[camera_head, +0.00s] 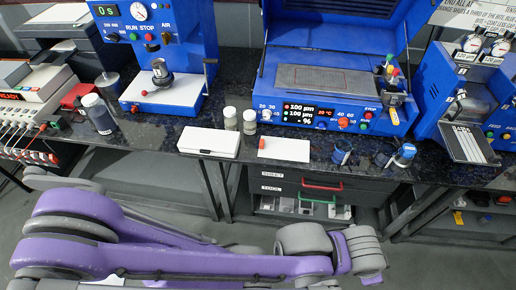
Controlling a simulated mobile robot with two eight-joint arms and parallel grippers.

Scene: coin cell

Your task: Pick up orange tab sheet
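The orange tab sheet (285,148) is a small white sheet with an orange tab (262,143) at its left edge. It lies flat on the dark speckled bench top, close to the front edge, in front of the blue machine with the flat grey plate. Nothing covers it. Purple and grey links of my own arm cross the bottom of the head view, below and in front of the bench. I see no gripper fingers in this view, and nothing of mine touches the sheet.
A white box (208,142) lies left of the sheet, with two small jars (249,121) behind the gap. The blue coater (322,85) stands behind. Blue-ringed containers (403,155) stand to the right. Drawers (310,188) with red and green handles are below the bench (160,133).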

